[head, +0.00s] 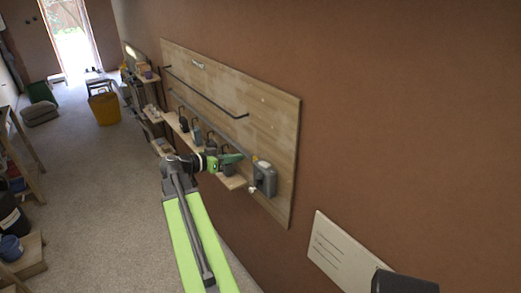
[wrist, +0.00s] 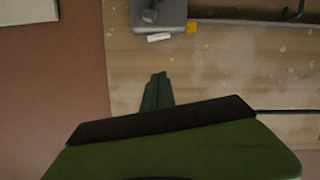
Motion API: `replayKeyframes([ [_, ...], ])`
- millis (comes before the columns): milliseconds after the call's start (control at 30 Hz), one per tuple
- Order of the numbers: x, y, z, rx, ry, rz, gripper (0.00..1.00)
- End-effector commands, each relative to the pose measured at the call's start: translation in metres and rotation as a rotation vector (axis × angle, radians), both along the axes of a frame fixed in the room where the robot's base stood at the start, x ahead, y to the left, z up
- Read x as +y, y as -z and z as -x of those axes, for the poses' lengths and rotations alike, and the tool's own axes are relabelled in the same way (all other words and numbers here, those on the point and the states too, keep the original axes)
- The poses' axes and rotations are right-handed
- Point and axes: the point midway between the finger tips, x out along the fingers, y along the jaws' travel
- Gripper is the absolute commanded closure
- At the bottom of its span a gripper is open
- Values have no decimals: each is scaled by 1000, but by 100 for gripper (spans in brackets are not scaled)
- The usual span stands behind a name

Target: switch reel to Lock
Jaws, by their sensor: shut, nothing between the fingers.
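A grey box-shaped unit, which I take to be the reel (head: 265,178), is mounted near the right end of a wooden wall board. In the wrist view the reel (wrist: 170,12) is at the top edge, partly cut off, with a dark grey knob or lever (wrist: 149,14), a yellow piece at its right corner and a small white tag below it. Any Lock marking is too small to read. My gripper (head: 238,157) is just left of the reel in the head view. In the wrist view its closed green fingers (wrist: 158,82) point toward the reel, apart from it and empty.
The wooden board (head: 275,115) carries dark rails (head: 205,90) and a narrow shelf with several padlock-like items (head: 195,132). A pale sign (head: 345,255) is on the brown wall at lower right. A yellow bin (head: 104,108) stands farther back; the floor between is open.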

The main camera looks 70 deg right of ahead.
Motion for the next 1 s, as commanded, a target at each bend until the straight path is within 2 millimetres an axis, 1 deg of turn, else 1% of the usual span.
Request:
replayKeyframes([
  [33, -3, -7, 4, 0, 9, 17, 100],
  [67, -4, -7, 5, -2, 12, 22, 100],
  [367, -5, -5, 6, -2, 12, 24, 100],
  [467, -10, -2, 10, -2, 14, 23, 100],
  [567, -23, 3, 19, -2, 15, 23, 100],
  [933, -86, 22, 64, -1, 15, 22, 100],
  [1000, -82, 42, 66, -1, 13, 22, 100],
])
